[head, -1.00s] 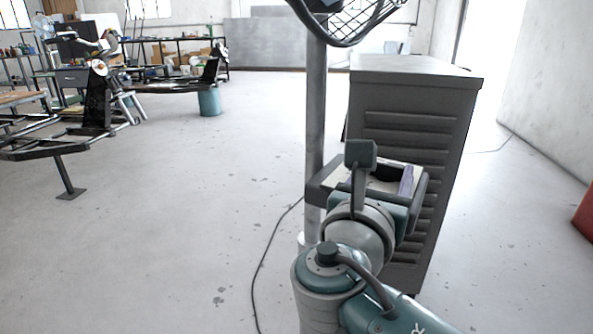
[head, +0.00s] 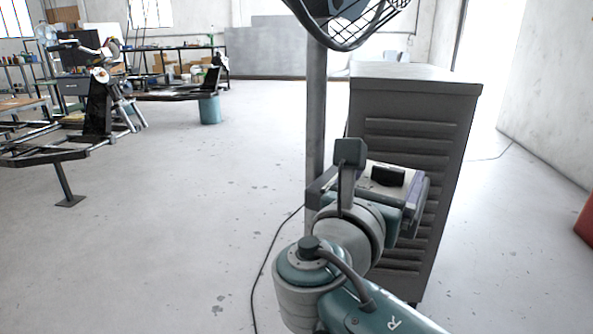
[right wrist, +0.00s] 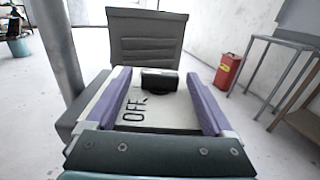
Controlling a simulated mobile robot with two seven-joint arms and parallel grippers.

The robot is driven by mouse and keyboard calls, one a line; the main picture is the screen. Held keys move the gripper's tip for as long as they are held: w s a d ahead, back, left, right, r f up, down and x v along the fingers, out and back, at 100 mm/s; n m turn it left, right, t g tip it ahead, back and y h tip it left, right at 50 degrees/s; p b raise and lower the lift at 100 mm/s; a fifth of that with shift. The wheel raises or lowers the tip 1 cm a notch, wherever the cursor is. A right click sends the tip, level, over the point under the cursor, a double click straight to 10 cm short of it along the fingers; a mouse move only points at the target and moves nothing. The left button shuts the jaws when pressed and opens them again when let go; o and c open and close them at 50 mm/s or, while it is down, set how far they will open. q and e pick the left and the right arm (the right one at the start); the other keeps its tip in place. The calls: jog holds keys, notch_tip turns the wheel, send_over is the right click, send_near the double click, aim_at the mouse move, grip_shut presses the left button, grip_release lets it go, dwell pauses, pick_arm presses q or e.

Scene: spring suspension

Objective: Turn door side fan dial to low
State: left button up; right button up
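The fan dial is a black knob (right wrist: 160,80) on a pale control box (right wrist: 140,113) marked OFF, fixed beside the fan's grey pole (right wrist: 58,45). In the head view the dial (head: 388,176) shows just past my right wrist. My right gripper (right wrist: 158,76) is open, with its two purple fingers on either side of the dial and apart from it, over the box face. I cannot tell the dial's exact setting; other labels are hidden. The fan's wire cage (head: 345,22) is cut off at the top. My left gripper is not in view.
A grey louvred cabinet (head: 415,100) stands close behind the pole. A dark cable (head: 266,265) runs over the floor. Workbenches and a metal frame (head: 45,155) are at the left. A red canister (right wrist: 228,74) stands at the right.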

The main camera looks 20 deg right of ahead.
jog(key=shift+a, duration=0.1)
jog(key=shift+s+a, duration=0.25)
jog(key=p+v, duration=0.2)
jog(key=v, duration=0.7)
jog(key=shift+s, duration=0.1)
